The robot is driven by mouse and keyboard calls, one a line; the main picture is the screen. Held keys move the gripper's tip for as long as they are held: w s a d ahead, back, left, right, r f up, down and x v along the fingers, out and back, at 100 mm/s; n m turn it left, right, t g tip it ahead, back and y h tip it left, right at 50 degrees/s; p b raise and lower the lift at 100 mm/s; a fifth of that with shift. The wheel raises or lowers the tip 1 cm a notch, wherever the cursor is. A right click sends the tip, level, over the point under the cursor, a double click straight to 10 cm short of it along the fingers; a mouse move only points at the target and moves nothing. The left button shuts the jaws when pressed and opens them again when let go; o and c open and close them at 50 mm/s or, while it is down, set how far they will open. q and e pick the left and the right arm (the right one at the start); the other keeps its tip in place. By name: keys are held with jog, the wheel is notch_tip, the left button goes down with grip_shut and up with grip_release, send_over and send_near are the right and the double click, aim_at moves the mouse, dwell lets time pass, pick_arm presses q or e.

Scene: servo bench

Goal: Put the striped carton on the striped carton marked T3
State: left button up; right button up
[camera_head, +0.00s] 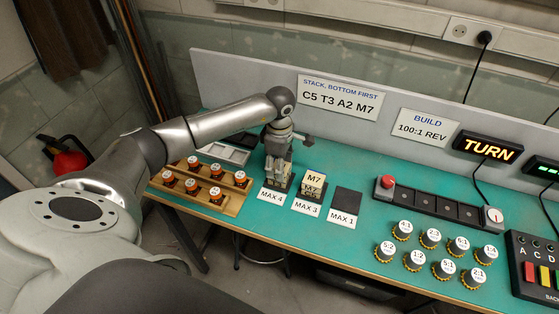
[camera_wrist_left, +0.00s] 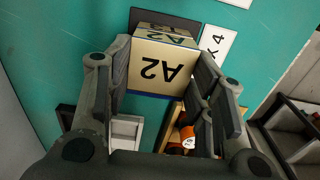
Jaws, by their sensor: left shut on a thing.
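My left gripper (camera_head: 278,170) points down over the pad behind the MAX 4 card. It is shut on a beige carton marked A2 (camera_wrist_left: 158,72), with a blue band along an edge. In the left wrist view the carton sits between the two fingers, over a dark pad (camera_wrist_left: 180,22). In the head view the fingers largely cover what stands there. My right gripper is not in view.
A carton marked M7 (camera_head: 313,183) stands on the MAX 3 pad, close to the right. The MAX 1 pad (camera_head: 347,202) is empty. A wooden rack of orange-and-black parts (camera_head: 205,200) and a grey tray (camera_head: 226,153) lie left. A sign (camera_head: 339,97) reads C5 T3 A2 M7.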

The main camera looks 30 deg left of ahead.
pick_arm(q)
jog(key=shift+f, duration=0.1)
jog(key=shift+f+b, duration=0.15)
jog(key=shift+b, duration=0.15)
jog(key=o, duration=1)
jog(key=shift+o, duration=0.2)
jog(key=shift+r, duration=0.55)
notch_tip(320, 180, up, 12)
jog(key=b, duration=0.3)
jog(key=shift+f, duration=0.25)
